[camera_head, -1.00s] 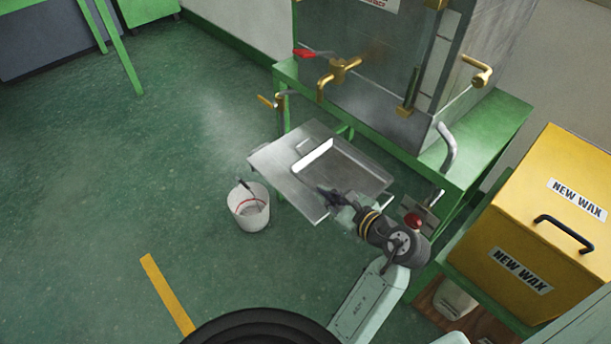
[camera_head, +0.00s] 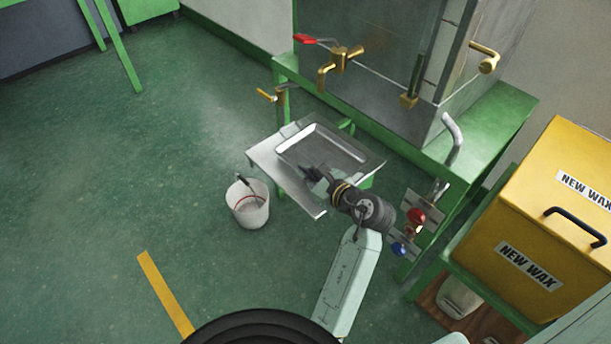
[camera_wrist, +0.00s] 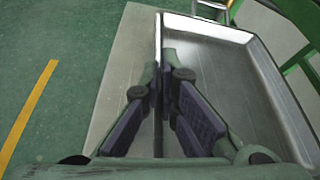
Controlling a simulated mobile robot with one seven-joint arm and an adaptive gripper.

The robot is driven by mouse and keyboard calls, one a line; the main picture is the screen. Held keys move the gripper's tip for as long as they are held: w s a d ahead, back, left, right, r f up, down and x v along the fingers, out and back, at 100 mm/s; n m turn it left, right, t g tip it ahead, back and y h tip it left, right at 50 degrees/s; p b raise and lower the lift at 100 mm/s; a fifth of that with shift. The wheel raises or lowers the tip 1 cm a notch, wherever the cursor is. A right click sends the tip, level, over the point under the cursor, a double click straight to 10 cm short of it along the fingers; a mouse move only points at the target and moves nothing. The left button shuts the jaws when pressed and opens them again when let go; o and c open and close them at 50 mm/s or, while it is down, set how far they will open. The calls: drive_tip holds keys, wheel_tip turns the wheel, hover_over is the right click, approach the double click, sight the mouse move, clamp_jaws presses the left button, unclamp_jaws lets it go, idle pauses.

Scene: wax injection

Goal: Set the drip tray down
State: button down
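The drip tray (camera_head: 338,150) is a shallow, rectangular grey metal pan with raised walls. It lies over the flat metal shelf (camera_head: 290,183) at the front of the green stand. My gripper (camera_head: 314,174) is at the tray's near edge. In the wrist view, my gripper's dark pads (camera_wrist: 162,80) close on one wall of the tray (camera_wrist: 235,85), one finger on each side. The shelf (camera_wrist: 120,65) shows beneath, left of that wall. The tray looks about level and close to the shelf; I cannot tell whether it touches.
A brass tap (camera_head: 340,58) with a red lever stands above and behind the tray. A white bucket (camera_head: 250,212) is on the floor left of the shelf. Valves with red (camera_head: 416,216) and blue (camera_head: 399,248) knobs are right of my arm. A yellow wax box (camera_head: 535,225) stands at right.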

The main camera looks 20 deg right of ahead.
drive_tip(key=c, duration=2.3)
unclamp_jaws()
drive_tip(key=shift+f, duration=0.1)
drive_tip(key=o, duration=0.5)
drive_tip(key=shift+r, duration=0.2)
drive_tip(key=b+v, duration=0.1)
drive_tip(key=v, duration=1.1)
drive_tip(key=shift+a, duration=0.1)
